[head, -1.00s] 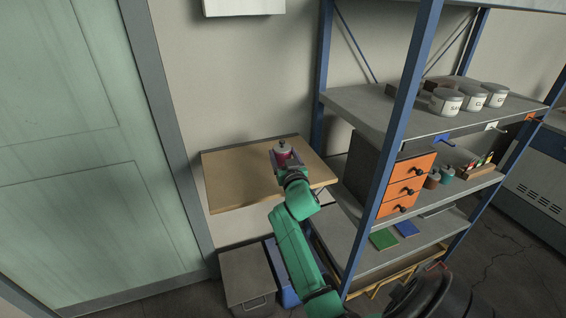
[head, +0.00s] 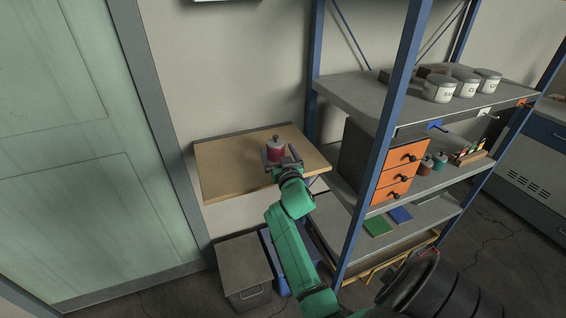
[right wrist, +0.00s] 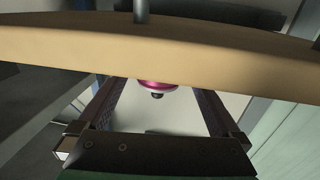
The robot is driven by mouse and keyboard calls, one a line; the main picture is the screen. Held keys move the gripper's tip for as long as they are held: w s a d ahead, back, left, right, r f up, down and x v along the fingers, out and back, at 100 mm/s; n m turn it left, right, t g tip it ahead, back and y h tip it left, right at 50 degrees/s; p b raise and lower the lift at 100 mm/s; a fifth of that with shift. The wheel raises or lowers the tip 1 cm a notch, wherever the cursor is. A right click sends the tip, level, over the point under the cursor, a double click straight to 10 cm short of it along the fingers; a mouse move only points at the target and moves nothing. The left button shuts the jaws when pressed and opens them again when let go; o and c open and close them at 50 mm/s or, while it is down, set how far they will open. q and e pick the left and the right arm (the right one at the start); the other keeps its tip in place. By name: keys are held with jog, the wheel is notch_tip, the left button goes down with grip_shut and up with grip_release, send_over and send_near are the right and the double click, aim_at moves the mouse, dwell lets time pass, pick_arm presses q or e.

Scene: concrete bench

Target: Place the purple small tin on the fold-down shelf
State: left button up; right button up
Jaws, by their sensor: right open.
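The purple small tin (head: 275,151), with a pale lid and dark knob, stands upright on the wooden fold-down shelf (head: 225,166). My right gripper (head: 281,156) is open at the shelf's front side, its fingers spread and pointing at the tin. In the right wrist view, which looks upside down, the tin (right wrist: 158,86) shows between the two fingers (right wrist: 160,115). The shelf's edge (right wrist: 200,50) hides much of the tin there. I cannot tell whether a finger touches it. My left gripper is not in view.
A blue-post rack (head: 384,150) with white canisters (head: 440,89) and orange drawers (head: 398,176) stands close on the right. A grey lidded box (head: 242,262) sits on the floor below. The shelf's left part is clear. A green door (head: 75,150) is at left.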

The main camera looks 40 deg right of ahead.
jog(key=v, duration=1)
jog(key=shift+s+b, duration=0.25)
jog(key=shift+b, duration=0.15)
jog(key=shift+r, duration=0.1)
